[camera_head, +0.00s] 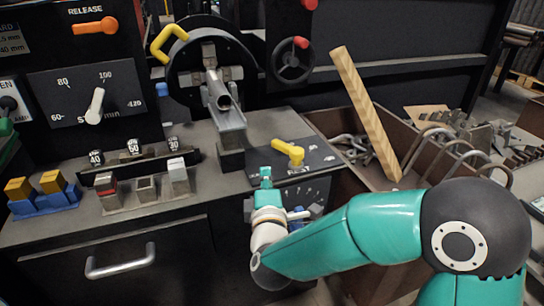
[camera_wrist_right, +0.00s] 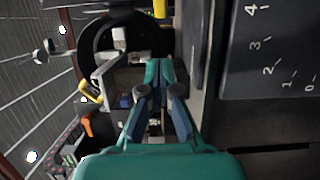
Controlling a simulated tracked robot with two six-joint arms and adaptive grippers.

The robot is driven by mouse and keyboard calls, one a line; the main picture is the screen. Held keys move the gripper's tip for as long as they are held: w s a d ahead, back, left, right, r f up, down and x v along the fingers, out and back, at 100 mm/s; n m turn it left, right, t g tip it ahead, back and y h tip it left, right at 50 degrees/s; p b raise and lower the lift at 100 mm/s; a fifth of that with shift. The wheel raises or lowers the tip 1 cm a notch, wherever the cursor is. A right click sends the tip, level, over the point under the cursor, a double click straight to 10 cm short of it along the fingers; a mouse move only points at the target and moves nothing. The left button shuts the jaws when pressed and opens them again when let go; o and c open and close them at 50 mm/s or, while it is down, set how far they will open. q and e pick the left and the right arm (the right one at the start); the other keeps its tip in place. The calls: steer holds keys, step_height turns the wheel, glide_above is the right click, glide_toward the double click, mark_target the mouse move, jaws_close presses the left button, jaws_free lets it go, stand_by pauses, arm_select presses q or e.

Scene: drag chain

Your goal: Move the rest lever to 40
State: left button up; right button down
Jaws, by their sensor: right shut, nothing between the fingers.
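The yellow rest lever (camera_head: 290,152) sits on a dark plate (camera_head: 316,160) beside the machine's vise. Its arm points to the upper left. The plate's small numbers are too blurred to read, and its lettering is partly hidden by the lever and my gripper. My right gripper (camera_head: 265,178) is in front of and left of the lever's hub, apart from it. In the right wrist view its teal fingers (camera_wrist_right: 158,72) are together with nothing between them. A yellow piece at the top edge there (camera_wrist_right: 160,8) looks like the lever. My left gripper is not in view.
A vise post (camera_head: 228,125) stands behind the gripper. A brown bin (camera_head: 390,130) with a wooden bar (camera_head: 366,115) and metal hooks is at right. A numbered scale panel (camera_wrist_right: 265,60) lies beside the gripper. Blocks (camera_head: 145,188) stand on the bench at left.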

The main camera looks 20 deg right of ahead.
mark_target(274, 145)
steer(key=b+x, duration=0.1)
steer(key=x, duration=0.4)
steer(key=shift+w+d+f, duration=0.15)
steer(key=shift+w+d, duration=0.05)
steer(key=shift+w, duration=0.15)
steer(key=shift+w+d+b, duration=0.3)
steer(key=shift+w+d, duration=0.3)
steer(key=shift+d, duration=0.25)
steer(key=shift+w+d+b, duration=0.3)
steer(key=shift+w+d, duration=0.3)
steer(key=shift+d, duration=0.25)
